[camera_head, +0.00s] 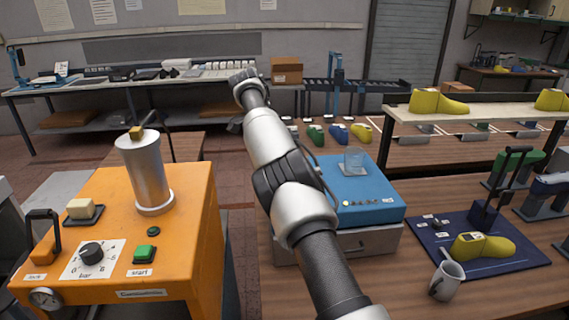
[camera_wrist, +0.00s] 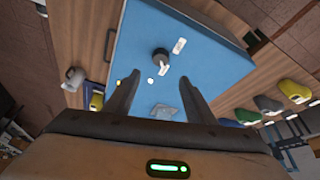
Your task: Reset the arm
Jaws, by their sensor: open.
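My gripper (camera_wrist: 160,98) is open, with its two fingers apart and nothing between them. In the wrist view it hangs over the blue top (camera_wrist: 205,65) of a box-like machine, whose black knob (camera_wrist: 160,56) lies beyond the fingertips. In the head view my arm rises from the bottom centre and bends near the back table; the gripper itself is not clear there. The blue machine (camera_head: 385,197) stands behind and right of the arm, with a clear vessel (camera_head: 355,160) on top.
An orange machine (camera_head: 190,240) with a metal cylinder (camera_head: 148,172) stands left. Right are a yellow shoe last (camera_head: 482,246) on a dark blue mat (camera_head: 425,232), a mug (camera_head: 447,281) and a shelf (camera_head: 480,117) with yellow lasts. Coloured lasts sit behind the blue machine.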

